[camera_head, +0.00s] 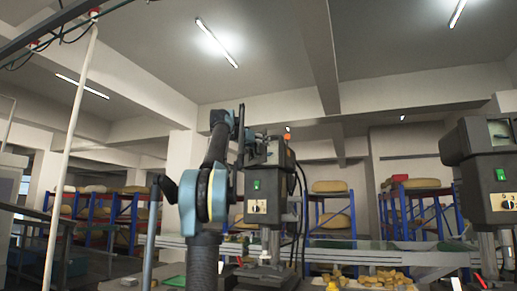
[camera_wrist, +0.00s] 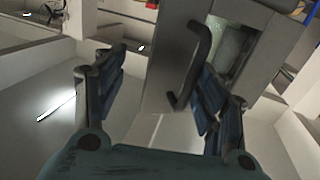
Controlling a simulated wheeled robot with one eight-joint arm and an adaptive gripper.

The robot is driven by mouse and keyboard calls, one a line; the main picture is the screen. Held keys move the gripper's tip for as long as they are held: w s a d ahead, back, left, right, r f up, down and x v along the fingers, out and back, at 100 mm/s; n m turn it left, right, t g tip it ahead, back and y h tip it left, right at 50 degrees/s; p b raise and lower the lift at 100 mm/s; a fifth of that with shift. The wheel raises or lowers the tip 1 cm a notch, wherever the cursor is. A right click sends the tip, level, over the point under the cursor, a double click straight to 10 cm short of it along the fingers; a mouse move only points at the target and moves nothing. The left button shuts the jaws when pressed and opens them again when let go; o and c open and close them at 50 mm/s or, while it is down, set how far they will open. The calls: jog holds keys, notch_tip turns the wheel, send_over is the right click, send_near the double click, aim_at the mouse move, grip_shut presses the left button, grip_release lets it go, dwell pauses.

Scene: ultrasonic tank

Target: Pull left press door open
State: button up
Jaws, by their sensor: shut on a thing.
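The left press (camera_head: 262,178) stands upright in the middle of the head view, dark grey with a green switch on its front. Its grey door (camera_wrist: 168,55) fills the upper middle of the wrist view and carries a dark bar handle (camera_wrist: 194,55). My gripper (camera_head: 241,122) is up at the press head in the head view. In the wrist view my gripper (camera_wrist: 160,85) has its fingers either side of the handle and is shut on it; the exact contact is hard to see. A pale recess or window (camera_wrist: 230,45) shows right of the handle.
A second press (camera_head: 490,175) stands at the right. A work table (camera_head: 340,256) with several yellow pieces (camera_head: 375,278) lies between and below. Blue shelves (camera_head: 415,208) with sacks stand behind. A white pole (camera_head: 72,140) rises at the left.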

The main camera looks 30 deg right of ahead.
jog(key=shift+s+a+r, duration=0.1)
jog(key=shift+s+a, duration=0.55)
jog(key=shift+s, duration=0.05)
jog(key=shift+c, duration=0.2)
jog(key=shift+s+a+r, duration=0.15)
jog(key=shift+s+a, duration=0.1)
jog(key=shift+s, duration=0.15)
jog(key=c, duration=0.3)
jog(key=shift+w+a+v, duration=0.1)
jog(key=shift+w+v, duration=0.05)
jog(key=shift+v, duration=0.95)
jog(key=shift+w+a+v, duration=0.1)
jog(key=shift+w+v, duration=0.05)
jog(key=shift+v, duration=0.95)
jog(key=shift+w+v, duration=0.15)
jog(key=shift+v, duration=1)
jog(key=shift+c, duration=0.2)
